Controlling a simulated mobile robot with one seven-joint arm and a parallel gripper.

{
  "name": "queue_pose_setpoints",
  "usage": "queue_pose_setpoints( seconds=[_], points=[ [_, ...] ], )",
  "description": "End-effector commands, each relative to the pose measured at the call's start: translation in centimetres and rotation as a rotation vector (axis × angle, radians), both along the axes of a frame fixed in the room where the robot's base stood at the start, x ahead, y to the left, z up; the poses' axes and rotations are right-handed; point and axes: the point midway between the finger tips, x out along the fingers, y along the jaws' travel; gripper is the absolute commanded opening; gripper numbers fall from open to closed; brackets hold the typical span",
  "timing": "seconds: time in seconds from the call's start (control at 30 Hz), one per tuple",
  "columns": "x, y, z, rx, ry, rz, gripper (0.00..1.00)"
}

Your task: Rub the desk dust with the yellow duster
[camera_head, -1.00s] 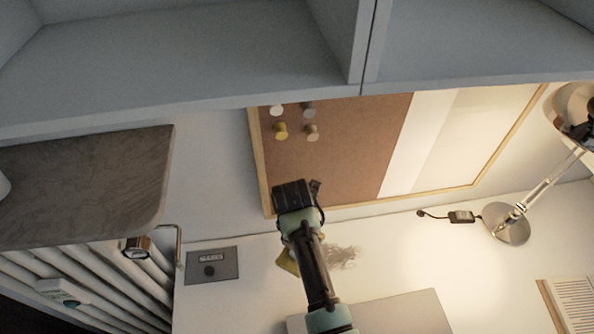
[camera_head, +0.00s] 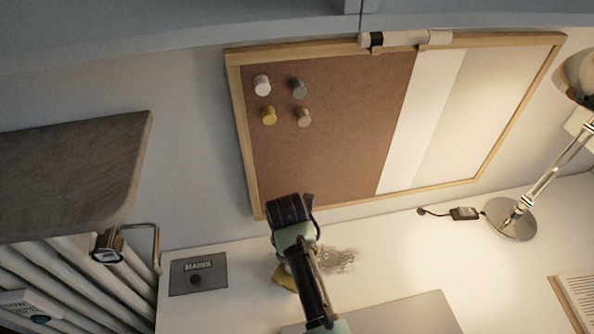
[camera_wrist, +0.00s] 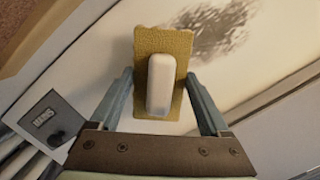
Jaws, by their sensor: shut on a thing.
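The yellow duster (camera_wrist: 178,48) is a flat yellow pad with a white block handle (camera_wrist: 160,85). My gripper (camera_wrist: 159,76) is shut on it, with one finger on each side of the handle. In the head view the duster (camera_head: 284,279) is at the desk, partly hidden behind my arm; my fingertips are hidden there. The dust (camera_head: 338,260) is a dark scribbled patch on the white desk (camera_head: 400,250), just right of the duster. In the wrist view the dust (camera_wrist: 212,30) lies just beyond the duster's upper right edge. I cannot tell whether the pad touches the desk.
A corkboard (camera_head: 330,130) with several pegs stands behind the desk. A lamp (camera_head: 511,218) and a small black adapter (camera_head: 465,213) are to the right. A grey panel (camera_head: 198,274) is at the desk's left. A wooden board (camera_head: 70,175) juts out at left. A grey slab (camera_head: 400,315) is in front.

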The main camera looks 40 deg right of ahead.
Motion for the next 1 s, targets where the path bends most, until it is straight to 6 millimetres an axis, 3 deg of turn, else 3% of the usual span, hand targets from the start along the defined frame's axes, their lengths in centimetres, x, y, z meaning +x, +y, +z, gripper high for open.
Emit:
queue_pose_setpoints(
  seconds=[1.0],
  points=[
    [0.02, 0.01, -0.89, 0.0, 0.0, 0.0, 0.36]
  ],
)
